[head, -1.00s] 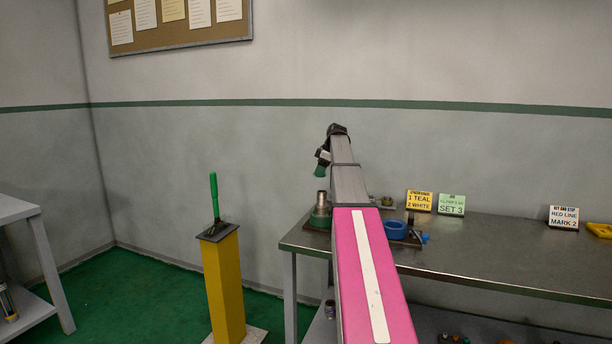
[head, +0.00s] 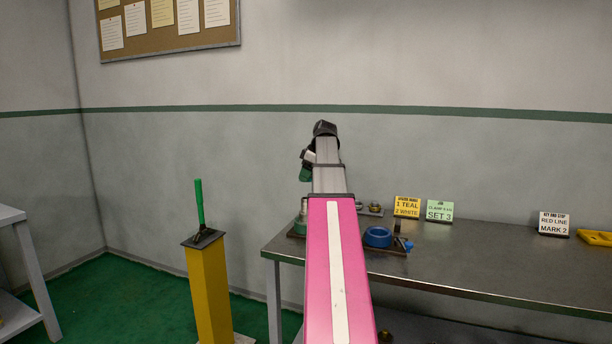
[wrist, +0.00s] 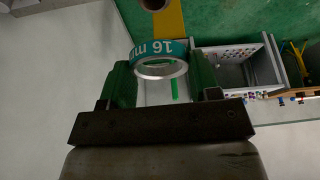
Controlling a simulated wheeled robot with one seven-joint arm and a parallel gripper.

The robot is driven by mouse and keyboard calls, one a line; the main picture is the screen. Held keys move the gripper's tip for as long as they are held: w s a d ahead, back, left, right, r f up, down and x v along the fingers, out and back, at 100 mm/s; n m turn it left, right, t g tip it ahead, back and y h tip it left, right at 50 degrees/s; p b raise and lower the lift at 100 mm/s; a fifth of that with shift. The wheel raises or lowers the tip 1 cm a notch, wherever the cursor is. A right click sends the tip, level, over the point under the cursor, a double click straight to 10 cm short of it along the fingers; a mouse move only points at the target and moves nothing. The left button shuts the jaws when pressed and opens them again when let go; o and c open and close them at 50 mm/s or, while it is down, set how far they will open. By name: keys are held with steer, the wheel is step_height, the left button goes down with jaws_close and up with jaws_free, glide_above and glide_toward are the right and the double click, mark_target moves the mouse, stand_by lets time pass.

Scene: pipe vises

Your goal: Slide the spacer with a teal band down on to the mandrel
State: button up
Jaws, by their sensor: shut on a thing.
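The spacer with a teal band (wrist: 160,68) is a short ring marked "16 m", with bare metal at its rim. My gripper (wrist: 160,76) is shut on it, one green finger on each side. In the head view my gripper (head: 305,174) is above the left end of the bench, and the spacer cannot be made out there. Below it stands a metal post on a green base (head: 300,224), probably the mandrel, partly hidden by my arm. A dark round end (wrist: 154,3) shows at the top edge of the wrist view, apart from the spacer.
The steel bench (head: 470,262) carries a blue ring-shaped part (head: 378,237), small fittings (head: 372,209), a yellow card (head: 407,207), a green card (head: 439,211) and a white card (head: 554,223). A yellow pillar with a green handle (head: 210,290) stands left of the bench.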

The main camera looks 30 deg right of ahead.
mark_target(307, 198)
steer(key=shift+f, duration=0.15)
steer(key=shift+f, duration=2.75)
steer(key=shift+f, duration=3.35)
steer(key=o, duration=1)
steer(key=v, duration=1)
steer(key=shift+d+r, duration=0.1)
steer(key=shift+r, duration=0.3)
steer(key=shift+s, duration=0.15)
